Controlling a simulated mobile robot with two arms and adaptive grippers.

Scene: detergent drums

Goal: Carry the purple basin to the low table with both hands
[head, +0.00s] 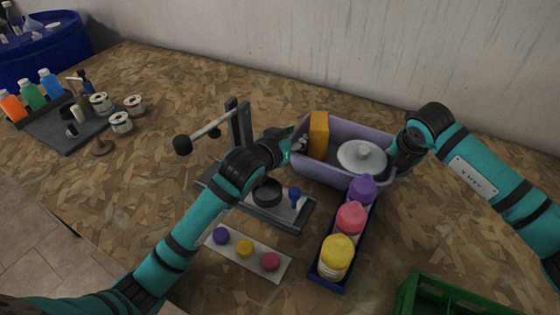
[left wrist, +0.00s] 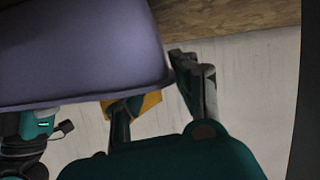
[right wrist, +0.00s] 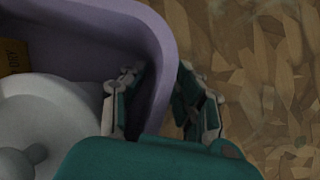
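The purple basin (head: 335,177) stands on the wood-chip worktop near the wall and looks level. It holds an orange box (head: 318,134) and a white lid with a knob (head: 361,158). My left gripper (head: 287,150) is at its left end; in the left wrist view one finger is behind the basin (left wrist: 80,50) rim and the other is beside its corner. Its grip is unclear. My right gripper (right wrist: 160,95) has one finger inside and one outside the basin (right wrist: 160,40) wall, closed against it. In the head view its fingers are mostly hidden.
A dark blue tray with several capped bottles (head: 336,256) stands close in front of the basin. A grey stand with a bar (head: 237,127) is to its left. A white strip with coloured knobs (head: 245,248) and a green crate (head: 450,297) are nearer me.

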